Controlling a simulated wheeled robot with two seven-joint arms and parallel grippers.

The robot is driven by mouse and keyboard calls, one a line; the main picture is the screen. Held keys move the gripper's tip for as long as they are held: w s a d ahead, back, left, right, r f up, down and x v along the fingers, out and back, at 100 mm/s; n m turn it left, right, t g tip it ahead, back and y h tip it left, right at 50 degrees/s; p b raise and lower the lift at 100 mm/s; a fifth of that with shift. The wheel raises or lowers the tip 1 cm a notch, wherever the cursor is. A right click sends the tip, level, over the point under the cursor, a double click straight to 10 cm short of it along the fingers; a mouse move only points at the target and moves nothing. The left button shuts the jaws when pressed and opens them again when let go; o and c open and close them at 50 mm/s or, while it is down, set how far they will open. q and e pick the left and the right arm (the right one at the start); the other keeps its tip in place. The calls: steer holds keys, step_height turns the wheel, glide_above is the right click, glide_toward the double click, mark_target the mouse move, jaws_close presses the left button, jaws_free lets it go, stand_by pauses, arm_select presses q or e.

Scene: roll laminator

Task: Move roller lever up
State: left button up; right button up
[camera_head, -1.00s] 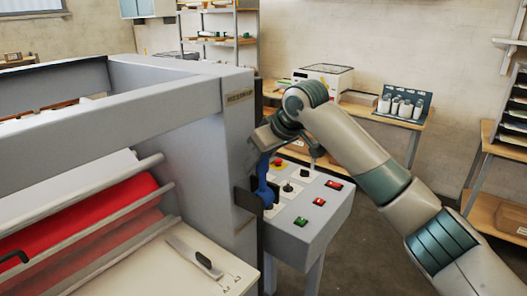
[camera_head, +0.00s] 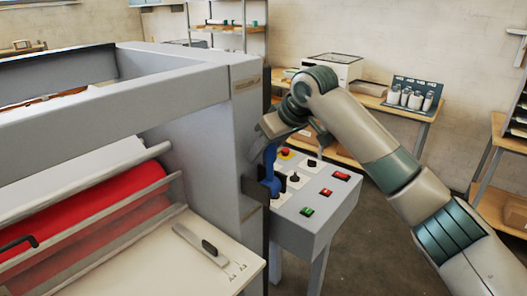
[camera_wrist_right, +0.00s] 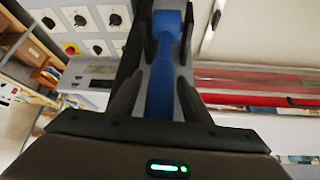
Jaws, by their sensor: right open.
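The blue roller lever (camera_head: 271,172) stands at the right end of the grey laminator, roughly upright, its top close under my right gripper (camera_head: 270,130). In the right wrist view the lever (camera_wrist_right: 160,88) runs between the two dark fingers of my right gripper (camera_wrist_right: 167,45). The fingers are open, one on each side of the lever. I cannot tell whether either finger touches it. The lever's base is a wider blue knob at the top of that view. My left gripper is out of view.
A grey control box (camera_head: 318,215) with knobs, coloured buttons and a red emergency stop is beside the lever, close to my right gripper. The laminator's side panel (camera_head: 215,135) stands immediately left. Open floor (camera_head: 380,240) lies right of the box.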

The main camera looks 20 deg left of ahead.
steer(key=b+v, duration=0.6)
steer(key=v, duration=1)
steer(key=shift+d+r, duration=0.2)
steer(key=shift+r, duration=0.15)
steer(key=shift+s, duration=0.1)
